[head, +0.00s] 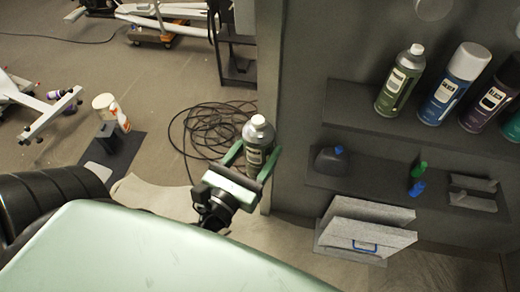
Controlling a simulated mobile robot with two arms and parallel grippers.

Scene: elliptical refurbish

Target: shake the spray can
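A spray can (256,142) with a grey-white top and a greenish body is upright between the fingers of a gripper near the middle of the head view. I take this as my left gripper (251,160), since its arm seems to come in from the left. Its two green fingers are on both sides of the can and appear shut on it. The gripper palm hides the can's lower part. No support shows under the can, and the floor is behind it. My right gripper is not in view.
A grey cabinet stands at right. Coiled black cable (205,130) lies on the floor behind.

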